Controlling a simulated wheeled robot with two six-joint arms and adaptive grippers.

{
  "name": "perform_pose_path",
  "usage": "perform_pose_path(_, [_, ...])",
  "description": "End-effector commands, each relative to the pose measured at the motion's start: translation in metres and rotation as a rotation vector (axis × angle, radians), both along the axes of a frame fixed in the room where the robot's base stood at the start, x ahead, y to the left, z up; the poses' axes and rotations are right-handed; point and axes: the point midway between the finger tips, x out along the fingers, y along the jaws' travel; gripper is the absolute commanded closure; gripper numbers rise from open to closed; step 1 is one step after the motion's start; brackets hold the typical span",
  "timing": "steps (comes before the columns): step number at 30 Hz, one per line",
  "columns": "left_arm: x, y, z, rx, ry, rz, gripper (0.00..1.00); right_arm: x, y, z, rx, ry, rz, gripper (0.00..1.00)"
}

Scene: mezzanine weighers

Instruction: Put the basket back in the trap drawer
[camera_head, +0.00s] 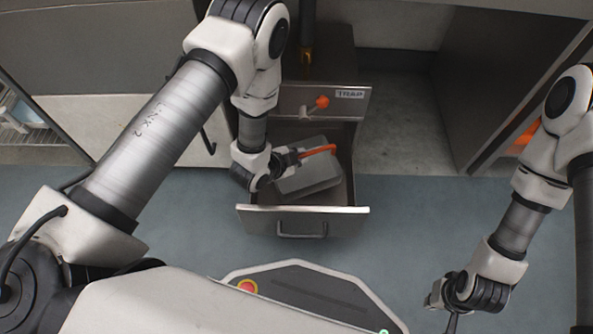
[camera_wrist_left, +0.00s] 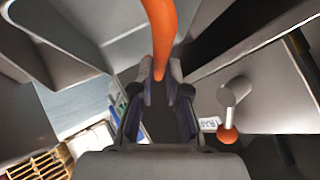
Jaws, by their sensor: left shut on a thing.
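The grey basket (camera_head: 311,181) with an orange handle (camera_head: 319,151) is within the outline of the open trap drawer (camera_head: 303,211), turned at an angle to its walls. Whether it rests on the drawer bottom I cannot tell. My left gripper (camera_head: 290,157) is shut on the handle at the basket's left side. In the left wrist view the orange handle (camera_wrist_left: 160,35) runs between the fingertips of my left gripper (camera_wrist_left: 161,85). My right gripper (camera_head: 443,302) hangs at the lower right, away from the drawer; its fingers are too small to judge.
A TRAP label (camera_head: 349,93) and an orange-tipped lever (camera_head: 318,104) are on the panel behind the drawer. A dark cabinet side (camera_head: 490,80) stands to the right. The blue-grey floor (camera_head: 420,215) right of the drawer is clear. A pallet (camera_wrist_left: 40,165) shows in the left wrist view.

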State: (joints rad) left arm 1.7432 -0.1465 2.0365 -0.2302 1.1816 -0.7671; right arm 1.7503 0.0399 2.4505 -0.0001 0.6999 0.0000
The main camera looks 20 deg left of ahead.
Motion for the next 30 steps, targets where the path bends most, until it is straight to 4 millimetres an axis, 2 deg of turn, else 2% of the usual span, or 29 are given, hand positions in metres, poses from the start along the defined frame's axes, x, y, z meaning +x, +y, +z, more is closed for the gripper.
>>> perform_pose_path(1, [0.000, 0.000, -0.013, -0.001, -0.001, 0.001, 1.00, 0.000, 0.000, -0.010, 0.000, 0.000, 0.000, 1.00])
perform_pose_path(9, [0.000, 0.000, -0.060, -0.001, 0.000, 0.001, 1.00, 0.001, 0.000, -0.037, 0.000, -0.002, -0.004, 1.00])
perform_pose_path(20, [0.000, 0.000, -0.062, -0.001, 0.000, 0.001, 1.00, 0.001, -0.001, -0.035, 0.000, -0.003, -0.004, 1.00])
perform_pose_path(21, [0.000, 0.000, -0.061, -0.001, 0.000, 0.001, 0.72, 0.001, -0.001, -0.034, 0.000, -0.003, -0.004, 1.00])
perform_pose_path(22, [0.000, 0.000, -0.061, -0.001, 0.000, 0.001, 0.62, 0.001, -0.001, -0.034, 0.000, -0.003, -0.004, 1.00])
perform_pose_path(30, [0.000, 0.000, -0.061, -0.001, 0.000, 0.001, 0.61, 0.001, -0.001, -0.034, 0.000, -0.003, -0.004, 1.00])
